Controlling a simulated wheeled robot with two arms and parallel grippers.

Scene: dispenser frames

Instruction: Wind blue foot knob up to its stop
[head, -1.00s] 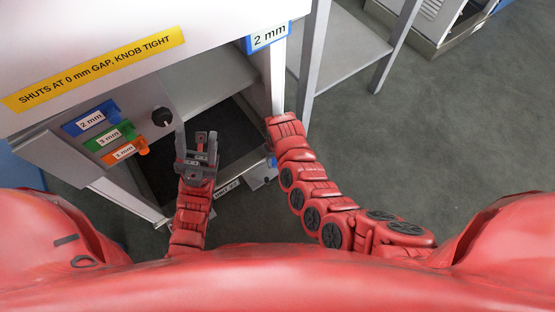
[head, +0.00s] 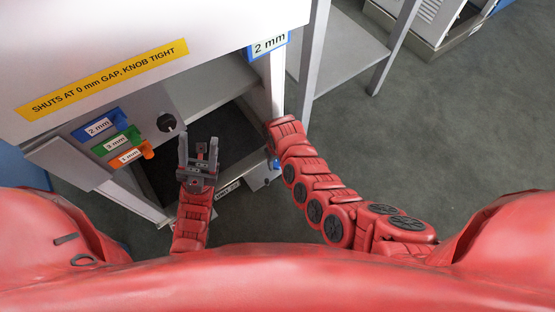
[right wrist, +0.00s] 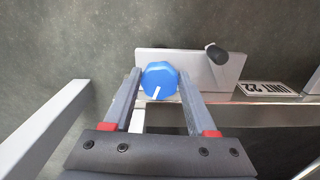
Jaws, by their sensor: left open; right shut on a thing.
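The blue foot knob (right wrist: 160,79) is a faceted disc with a white line, which points down and slightly left in the right wrist view. My right gripper (right wrist: 160,88) is shut on it, one finger on each side. In the head view my right arm's end is by the front post of the dispenser frame, and its fingertips cannot be made out there. My left gripper (head: 199,147) is open and empty, in front of the dark opening, right of and below the black knob (head: 166,122).
Blue, green and orange gauge tags (head: 117,143) hang at the left. A blue 2 mm sign (head: 269,46) is on the post. A grey-legged stand (head: 355,45) is at the right; open floor lies below it.

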